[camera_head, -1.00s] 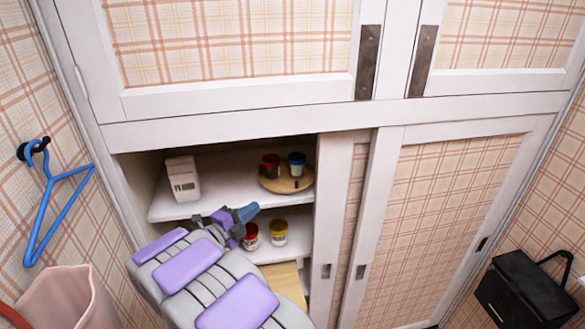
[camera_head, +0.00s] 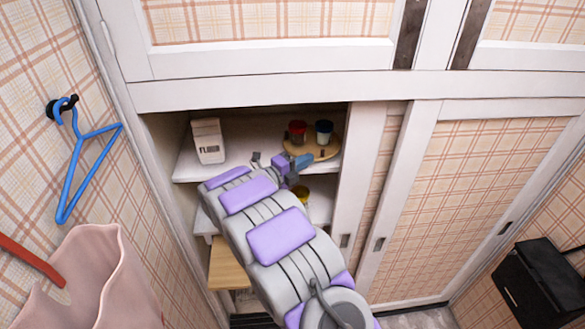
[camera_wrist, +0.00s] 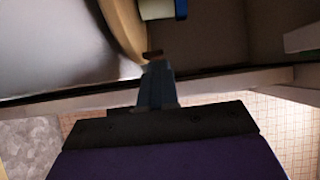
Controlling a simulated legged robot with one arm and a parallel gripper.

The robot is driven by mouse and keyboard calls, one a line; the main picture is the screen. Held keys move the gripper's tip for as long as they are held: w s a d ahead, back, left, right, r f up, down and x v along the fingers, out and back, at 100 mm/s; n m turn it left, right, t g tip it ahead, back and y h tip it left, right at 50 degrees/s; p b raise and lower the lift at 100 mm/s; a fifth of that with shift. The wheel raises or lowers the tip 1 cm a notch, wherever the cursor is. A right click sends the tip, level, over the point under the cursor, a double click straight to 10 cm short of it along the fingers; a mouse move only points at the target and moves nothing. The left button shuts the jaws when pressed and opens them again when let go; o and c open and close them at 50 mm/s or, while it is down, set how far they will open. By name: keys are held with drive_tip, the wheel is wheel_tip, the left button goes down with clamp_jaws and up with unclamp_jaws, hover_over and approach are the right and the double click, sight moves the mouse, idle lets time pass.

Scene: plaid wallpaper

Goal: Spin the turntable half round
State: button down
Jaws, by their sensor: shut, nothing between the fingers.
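The turntable is a round wooden disc (camera_head: 330,153) on the upper shelf of the open cabinet. My gripper (camera_head: 306,160) is shut and empty, at the front left edge of the disc. In the wrist view, the turntable's rim (camera_wrist: 121,30) runs down to a small brown peg (camera_wrist: 152,55) just beyond my closed fingertips (camera_wrist: 157,68). I cannot tell whether they touch. Part of the disc's left edge is hidden by my gripper in the head view.
A white carton (camera_head: 208,141) stands left on the same shelf. A yellow-topped jar (camera_head: 303,195) shows on the lower shelf, partly behind my arm. The sliding door (camera_head: 357,185) bounds the opening on the right.

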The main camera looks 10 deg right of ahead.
drive_tip(key=shift+x, duration=1)
drive_tip(key=shift+w+d, duration=0.35)
drive_tip(key=shift+d, duration=0.3)
drive_tip(key=shift+a, duration=0.1)
